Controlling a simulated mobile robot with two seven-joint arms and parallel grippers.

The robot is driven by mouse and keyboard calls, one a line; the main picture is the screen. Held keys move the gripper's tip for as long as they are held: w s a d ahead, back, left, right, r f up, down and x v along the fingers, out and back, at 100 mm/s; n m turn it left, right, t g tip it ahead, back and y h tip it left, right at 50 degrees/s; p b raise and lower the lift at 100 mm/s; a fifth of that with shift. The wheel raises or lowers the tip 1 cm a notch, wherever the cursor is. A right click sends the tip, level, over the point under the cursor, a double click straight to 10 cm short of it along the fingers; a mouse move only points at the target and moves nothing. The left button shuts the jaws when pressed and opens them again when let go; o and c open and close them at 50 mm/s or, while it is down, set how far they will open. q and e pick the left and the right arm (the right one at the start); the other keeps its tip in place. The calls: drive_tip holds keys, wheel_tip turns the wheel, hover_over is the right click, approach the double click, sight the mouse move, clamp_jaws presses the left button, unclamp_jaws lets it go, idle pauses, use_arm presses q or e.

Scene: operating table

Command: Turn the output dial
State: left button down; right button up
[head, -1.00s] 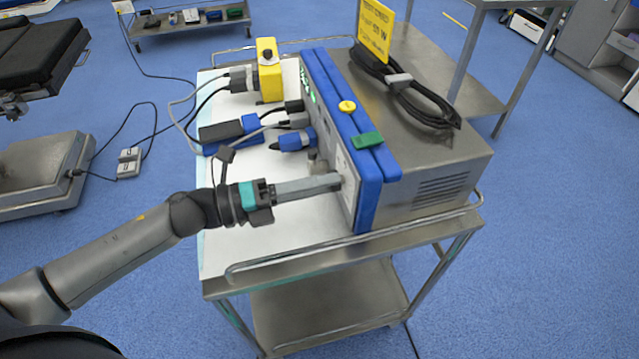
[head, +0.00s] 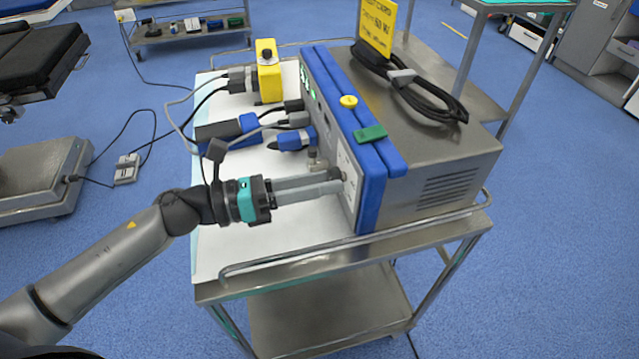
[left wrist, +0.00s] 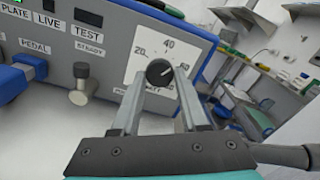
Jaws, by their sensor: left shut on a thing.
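The output dial (left wrist: 159,72) is a round black knob on a white scale plate (left wrist: 143,55) marked 20, 40 and 60, on the front of the blue and steel unit (head: 372,190). Its white pointer line slants to the upper right, between 40 and 60. My left gripper (head: 338,180) reaches the front panel from the left. In the left wrist view its two fingers lie on either side of the dial, shut on it. The fingers hide the lower part of the plate. My right gripper is out of view.
A grey knob post (left wrist: 80,84) and a blue plug (head: 291,139) are beside the dial on the panel. A yellow box (head: 268,74) and cables stand behind on the white cart top (head: 222,240). A steel rail (head: 350,245) runs along the cart's near edge.

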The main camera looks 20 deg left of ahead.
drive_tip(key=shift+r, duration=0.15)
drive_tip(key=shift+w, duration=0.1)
use_arm(q)
drive_tip(key=shift+c, duration=2.1)
unclamp_jaws()
drive_tip(key=shift+s+a, duration=0.35)
drive_tip(key=shift+a, duration=0.15)
drive_tip(key=p+v, duration=0.1)
drive_tip(key=v, duration=1.3)
drive_tip(key=shift+p, duration=0.4)
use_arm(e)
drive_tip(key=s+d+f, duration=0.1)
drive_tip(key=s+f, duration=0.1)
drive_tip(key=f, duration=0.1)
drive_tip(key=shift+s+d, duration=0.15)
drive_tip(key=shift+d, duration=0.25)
